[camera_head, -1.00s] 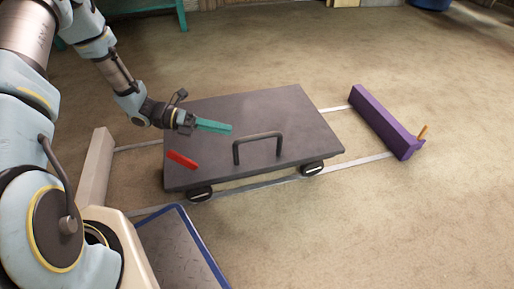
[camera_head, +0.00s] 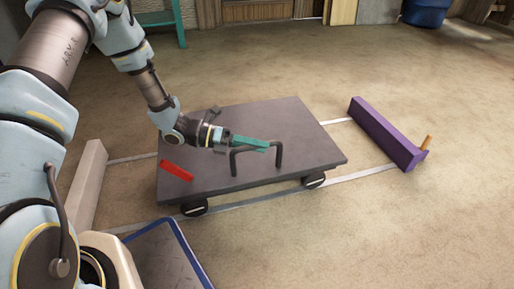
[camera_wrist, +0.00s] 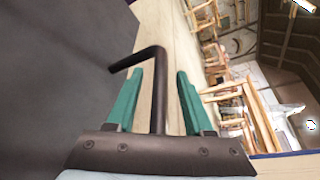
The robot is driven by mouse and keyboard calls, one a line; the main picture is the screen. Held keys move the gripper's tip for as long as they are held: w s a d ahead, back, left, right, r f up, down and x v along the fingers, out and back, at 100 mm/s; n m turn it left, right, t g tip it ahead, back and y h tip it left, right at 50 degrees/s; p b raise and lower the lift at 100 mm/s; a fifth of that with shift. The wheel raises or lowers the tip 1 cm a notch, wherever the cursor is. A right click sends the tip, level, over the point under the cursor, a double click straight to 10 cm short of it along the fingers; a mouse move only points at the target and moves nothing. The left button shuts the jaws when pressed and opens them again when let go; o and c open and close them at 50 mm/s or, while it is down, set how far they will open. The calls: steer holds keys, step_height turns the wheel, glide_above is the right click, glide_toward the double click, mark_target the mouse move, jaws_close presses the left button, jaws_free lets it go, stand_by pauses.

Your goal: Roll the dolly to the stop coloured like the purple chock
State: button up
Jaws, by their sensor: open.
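The dolly (camera_head: 300,125) is a flat dark grey platform on black wheels. It stands on two pale rails, apart from both stops. Its black U-shaped handle (camera_head: 279,156) rises from the near side and also shows in the wrist view (camera_wrist: 157,85). My gripper (camera_head: 268,145) has teal fingers and is at the handle's top bar. In the wrist view my gripper (camera_wrist: 160,80) is open, with the handle bar between the fingers and gaps visible beside it. A purple stop (camera_head: 385,132) crosses the right rail ends; a pale beige stop (camera_head: 86,185) stands at the left ends. No separate purple chock is clear.
A red bar (camera_head: 177,170) lies on the dolly's near left part. A small orange peg (camera_head: 427,143) stands at the purple stop's near end. A dark blue-edged platform (camera_head: 165,255) is at the bottom. The rails (camera_head: 365,173) between dolly and purple stop look clear.

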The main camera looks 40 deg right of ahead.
jaws_close()
stand_by(0.4)
stand_by(1.0)
